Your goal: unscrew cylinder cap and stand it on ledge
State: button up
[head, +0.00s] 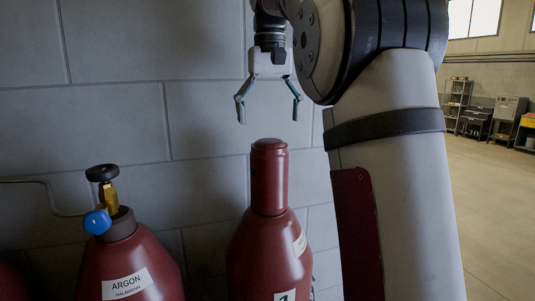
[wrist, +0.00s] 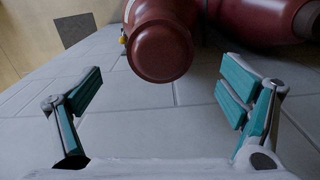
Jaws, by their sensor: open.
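The cylinder cap (head: 269,178) is a dark red, round-topped cover standing upright on the neck of a dark red gas cylinder (head: 262,256). In the wrist view the cap (wrist: 160,52) shows end-on at the top middle, beyond the fingertips. My gripper (head: 269,108) points down above the cap, its two teal fingers spread wide and empty. The fingertips are apart from the cap, a short gap above it. In the wrist view my gripper (wrist: 160,95) is open, with a finger on each side of the picture. I cannot make out the ledge in either view.
A grey block wall (head: 120,110) runs behind. Shelving (head: 456,105) and open floor lie far right.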

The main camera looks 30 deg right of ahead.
jog(key=shift+f+b, duration=0.3)
jog(key=shift+f, duration=4.65)
jog(key=c, duration=1.5)
jog(key=shift+o, duration=0.2)
jog(key=shift+s+n+p, duration=0.15)
jog(key=shift+n+p, duration=0.4)
jog(key=shift+n, duration=0.25)
jog(key=n+p, duration=0.1)
jog(key=n, duration=0.2)
jog(key=shift+n+p, duration=0.4)
jog(key=shift+n, duration=0.8)
jog(key=shift+f, duration=0.1)
